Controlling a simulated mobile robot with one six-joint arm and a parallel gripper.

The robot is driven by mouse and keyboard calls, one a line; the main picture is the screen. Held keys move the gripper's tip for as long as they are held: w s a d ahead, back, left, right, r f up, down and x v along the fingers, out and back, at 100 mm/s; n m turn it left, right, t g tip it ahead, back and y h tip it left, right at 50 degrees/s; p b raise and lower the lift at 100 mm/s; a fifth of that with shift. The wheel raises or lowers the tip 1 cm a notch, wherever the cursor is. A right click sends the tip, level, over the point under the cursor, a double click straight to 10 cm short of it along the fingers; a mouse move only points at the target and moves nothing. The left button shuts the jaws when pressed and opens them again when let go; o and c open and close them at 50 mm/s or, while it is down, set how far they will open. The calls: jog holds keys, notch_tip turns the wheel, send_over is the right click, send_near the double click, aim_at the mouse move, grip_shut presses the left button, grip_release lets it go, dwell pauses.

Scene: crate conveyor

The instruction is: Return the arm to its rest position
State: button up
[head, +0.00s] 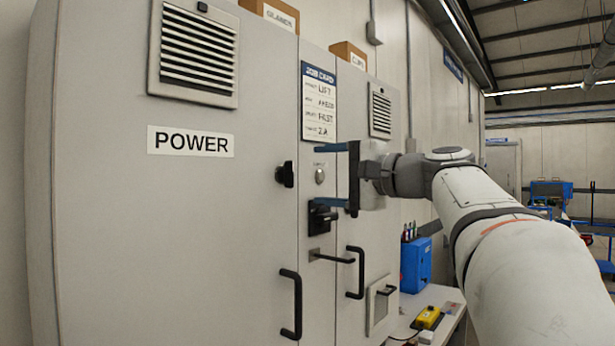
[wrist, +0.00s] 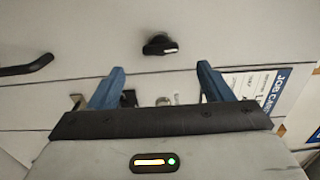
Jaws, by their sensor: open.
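My gripper (head: 318,176) is raised in front of the grey cabinet (head: 130,215), with its two blue fingers apart and nothing between them. In the head view one finger is above the other, and they point left at the narrow panel with the round silver button (head: 320,175). In the wrist view my gripper (wrist: 161,70) shows its fingers spread towards the cabinet face. A black knob (wrist: 160,45) lies beyond them there; it also shows in the head view (head: 285,174). My arm reaches in from the right, stretched towards the cabinet. Contact with the panel cannot be told.
The cabinet has black door handles (head: 291,303) and a job card (head: 318,102). A black switch (head: 321,217) sits beside the lower finger. A bench (head: 432,300) with a blue box (head: 416,265) and yellow device (head: 428,317) stands below the arm.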

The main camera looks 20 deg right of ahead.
dwell(0.3)
jog(key=s+a+f+n+g+h+p, duration=0.1)
jog(key=s+a+f+g+h+p, duration=0.15)
jog(key=f, duration=0.45)
jog(key=s+a+f+n+g+h+p, duration=0.1)
jog(key=s+a+f+n+g+p, duration=0.15)
jog(key=f, duration=0.45)
jog(key=s+a+f+g+h+p, duration=0.2)
jog(key=f+g, duration=0.1)
jog(key=f, duration=0.4)
jog(key=s+d+f+n+g+h+p, duration=0.2)
jog(key=s+f+n+g+h+p, duration=0.2)
jog(key=s+f, duration=1.1)
jog(key=n+h+p, duration=0.1)
jog(key=n, duration=0.2)
jog(key=shift+f, duration=0.1)
